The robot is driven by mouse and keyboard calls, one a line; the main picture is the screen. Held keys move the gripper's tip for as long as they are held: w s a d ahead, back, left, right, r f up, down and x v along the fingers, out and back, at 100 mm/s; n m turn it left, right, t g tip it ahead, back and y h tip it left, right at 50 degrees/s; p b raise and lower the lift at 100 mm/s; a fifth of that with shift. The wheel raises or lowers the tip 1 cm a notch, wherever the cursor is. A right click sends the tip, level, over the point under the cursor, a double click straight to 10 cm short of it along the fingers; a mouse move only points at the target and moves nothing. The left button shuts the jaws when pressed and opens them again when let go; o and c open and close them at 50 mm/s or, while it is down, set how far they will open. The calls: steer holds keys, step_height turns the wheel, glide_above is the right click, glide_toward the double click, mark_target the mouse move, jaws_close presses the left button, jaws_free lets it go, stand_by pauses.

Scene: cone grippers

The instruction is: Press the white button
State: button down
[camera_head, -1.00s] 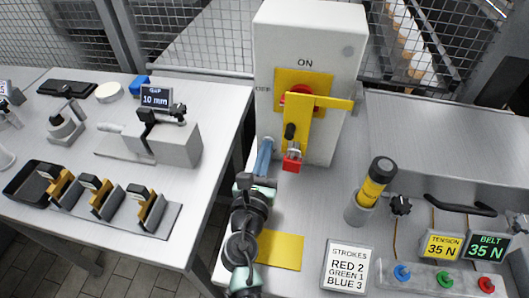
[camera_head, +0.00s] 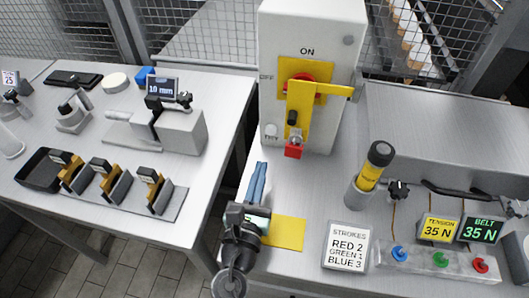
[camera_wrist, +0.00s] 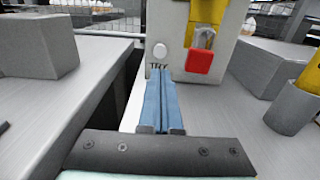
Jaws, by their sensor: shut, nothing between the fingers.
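The white button (camera_head: 271,130) is a small round knob low on the left of the grey switch box's front face, above a small label. In the wrist view the button (camera_wrist: 160,52) stands out just beyond and above the fingertips, with the lettering partly hidden by them. My gripper (camera_head: 261,166) has its blue fingers together and empty, pointing at the box. In the wrist view the shut fingers (camera_wrist: 160,76) lie below the button, with a gap between them in the head view.
The switch box (camera_head: 338,60) carries a yellow and red handle, with a red padlock (camera_head: 294,148) right of the button. A gauge bench (camera_head: 100,215) lies left across a gap. A yellow plate (camera_head: 286,233) lies near my wrist.

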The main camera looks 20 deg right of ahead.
steer(key=shift+v, duration=1.95)
steer(key=shift+r, duration=0.1)
steer(key=w+a+r+m+t+y, duration=0.1)
steer(key=w+a+r+m+t, duration=0.15)
steer(key=r+m, duration=1)
steer(key=w+a+r+m+t+y, duration=0.1)
steer(key=w+a+r+m+t, duration=0.15)
steer(key=r+m, duration=1.05)
steer(key=s+a+r+m+t+y, duration=0.1)
steer(key=s+a+r+t+y, duration=0.15)
steer(key=r, duration=0.65)
steer(key=s+a+r+m+t+y, duration=0.1)
steer(key=s+a+r+t+y, duration=0.2)
steer(key=r, duration=0.5)
steer(key=s+a+r+m+t+y, duration=0.1)
steer(key=s+r+m+t+y, duration=0.1)
steer(key=s+r, duration=0.5)
step_height(320, 180, up, 17)
steer(key=w+p, duration=0.2)
steer(key=p, duration=1.2)
steer(key=shift+f+y, duration=0.15)
steer(key=shift+y, duration=0.1)
